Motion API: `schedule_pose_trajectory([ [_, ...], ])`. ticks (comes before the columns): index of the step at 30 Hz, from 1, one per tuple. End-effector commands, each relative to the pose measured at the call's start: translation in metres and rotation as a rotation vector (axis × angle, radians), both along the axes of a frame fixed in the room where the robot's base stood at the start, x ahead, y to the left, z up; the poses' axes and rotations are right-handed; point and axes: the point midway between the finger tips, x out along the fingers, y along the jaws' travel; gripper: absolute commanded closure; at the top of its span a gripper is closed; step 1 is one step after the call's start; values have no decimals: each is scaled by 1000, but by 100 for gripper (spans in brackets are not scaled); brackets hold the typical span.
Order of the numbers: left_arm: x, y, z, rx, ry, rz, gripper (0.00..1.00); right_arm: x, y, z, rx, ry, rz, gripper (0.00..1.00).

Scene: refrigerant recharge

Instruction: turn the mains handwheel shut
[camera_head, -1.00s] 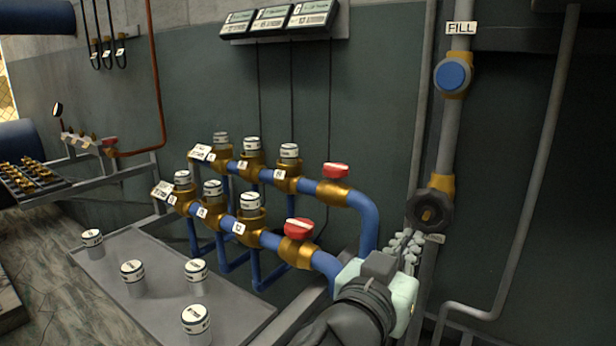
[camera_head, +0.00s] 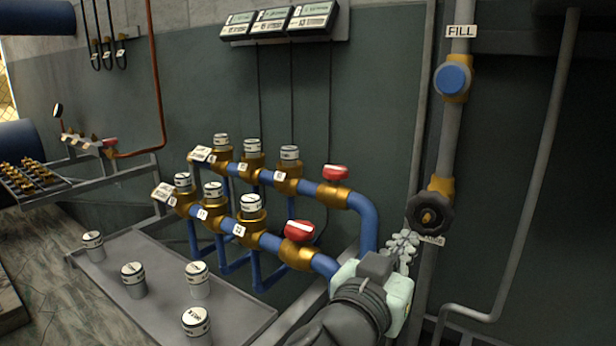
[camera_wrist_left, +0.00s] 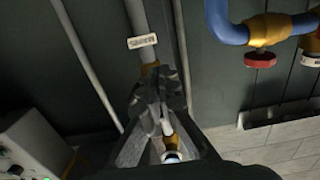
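The mains handwheel (camera_head: 430,212) is a dark, lobed wheel with a brass hub on the grey vertical pipe at the right of the head view. A label (camera_head: 432,239) below it is partly covered. My left gripper (camera_head: 404,245) is just left of and below the wheel, its grey fingers pointing up toward the pipe. In the left wrist view the MAINS label (camera_wrist_left: 142,41) and brass valve body (camera_wrist_left: 150,72) lie ahead of the fingers. The fingers look apart, with the pipe visible between them; contact with the wheel is not clear. My right gripper is out of view.
A blue FILL knob (camera_head: 453,78) sits higher on the pipe. Blue manifold pipes with red handles (camera_head: 299,229) run close left of my left arm. A grey tray (camera_head: 238,318) with white-topped caps stands lower left. A thin grey pipe (camera_head: 535,180) runs at the right.

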Motion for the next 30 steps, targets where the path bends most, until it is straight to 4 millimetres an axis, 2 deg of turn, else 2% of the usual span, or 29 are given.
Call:
schedule_pose_trajectory([
  [1, -1, 0, 8, -10, -14, -2, 100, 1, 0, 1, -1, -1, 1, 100],
  [7, -1, 0, 8, -11, -14, -2, 100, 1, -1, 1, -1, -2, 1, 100],
  [18, 0, 4, -1, -8, -10, -2, 100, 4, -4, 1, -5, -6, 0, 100],
  [30, -37, 29, -5, -3, -1, -1, 100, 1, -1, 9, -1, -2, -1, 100],
])
